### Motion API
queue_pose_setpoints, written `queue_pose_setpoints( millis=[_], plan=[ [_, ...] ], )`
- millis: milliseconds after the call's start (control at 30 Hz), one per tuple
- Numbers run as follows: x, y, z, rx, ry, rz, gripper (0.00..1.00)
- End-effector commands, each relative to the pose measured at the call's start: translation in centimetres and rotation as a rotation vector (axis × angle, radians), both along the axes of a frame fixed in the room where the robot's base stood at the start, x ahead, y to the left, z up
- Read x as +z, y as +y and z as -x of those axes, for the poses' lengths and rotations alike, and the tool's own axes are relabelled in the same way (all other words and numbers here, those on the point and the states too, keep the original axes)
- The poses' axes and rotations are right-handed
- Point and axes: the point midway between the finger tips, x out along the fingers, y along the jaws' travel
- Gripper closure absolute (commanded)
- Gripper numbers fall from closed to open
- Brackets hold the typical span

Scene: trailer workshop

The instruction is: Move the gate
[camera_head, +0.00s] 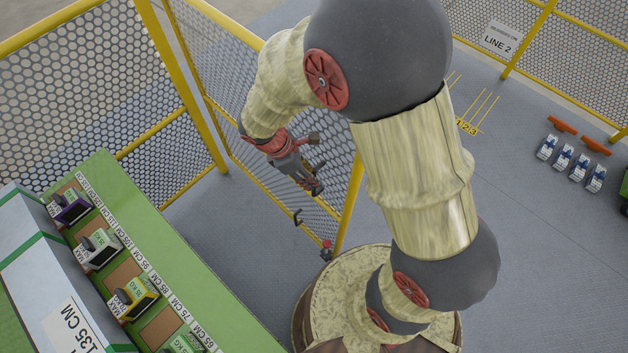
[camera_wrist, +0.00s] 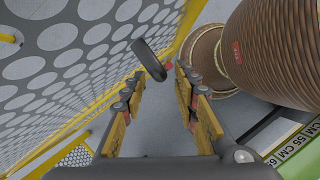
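The gate (camera_head: 222,62) is a grey perforated panel in a yellow frame, slanting from the upper left to the middle in the head view. A small dark handle (camera_head: 297,216) sticks out near its lower near edge. My gripper (camera_head: 318,178) is beside the panel, above that handle. In the wrist view, my gripper (camera_wrist: 158,75) is open, with its two fingers well apart and nothing between them. A dark rounded bar (camera_wrist: 149,60), seemingly the handle, shows just ahead of the fingertips, beside the gate's mesh (camera_wrist: 60,55). No contact is visible.
A green bench (camera_head: 205,285) with labelled weights runs along the lower left. Other mesh fencing (camera_head: 75,75) stands at the left and upper right. Blue-and-white blocks (camera_head: 571,163) and orange bars (camera_head: 562,125) lie at the right. Grey floor (camera_head: 205,225) is clear between bench and gate.

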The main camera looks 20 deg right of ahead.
Motion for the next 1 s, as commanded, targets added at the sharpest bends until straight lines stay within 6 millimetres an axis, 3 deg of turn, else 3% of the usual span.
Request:
queue_pose_setpoints(
  millis=[233, 600, 1000],
  plan=[
    [-2.8, -1.1, 0.2, -0.003, 0.0, 0.0, 0.7],
    [-3.2, -1.3, 0.3, -0.002, -0.002, -0.002, 0.7],
    [-3.2, -1.3, 0.2, -0.002, -0.002, -0.001, 0.93]
  ],
)
